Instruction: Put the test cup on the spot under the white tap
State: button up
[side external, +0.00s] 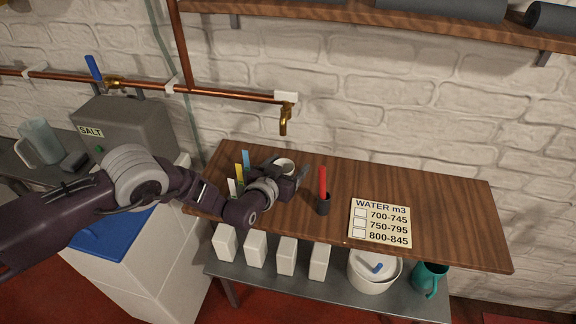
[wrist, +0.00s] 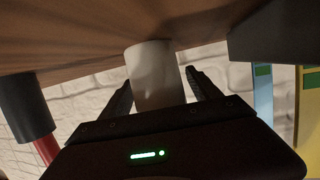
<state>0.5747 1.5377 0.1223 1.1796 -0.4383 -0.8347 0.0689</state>
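The test cup, a plain white cup (side external: 284,164), stands on the wooden shelf below the tap with the white mount (side external: 285,112). In the wrist view, which is upside down, the white cup (wrist: 154,75) rests on the wood between my fingers. My gripper (side external: 292,173) is low over the shelf at the cup, partly covering it. In the wrist view my gripper (wrist: 160,82) is open, with one finger on each side of the cup and small gaps showing. The marked spot under the tap is not visible.
Coloured strips (side external: 239,174) stand in a holder left of my gripper. A red marker in a dark holder (side external: 323,203) stands to the right. A WATER m3 card (side external: 381,222) lies farther right. The shelf's right end (side external: 457,222) is clear. Copper pipe runs along the wall.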

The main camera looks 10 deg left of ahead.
jog(key=shift+r, duration=0.15)
jog(key=v, duration=1.2)
jog(key=shift+r, duration=0.1)
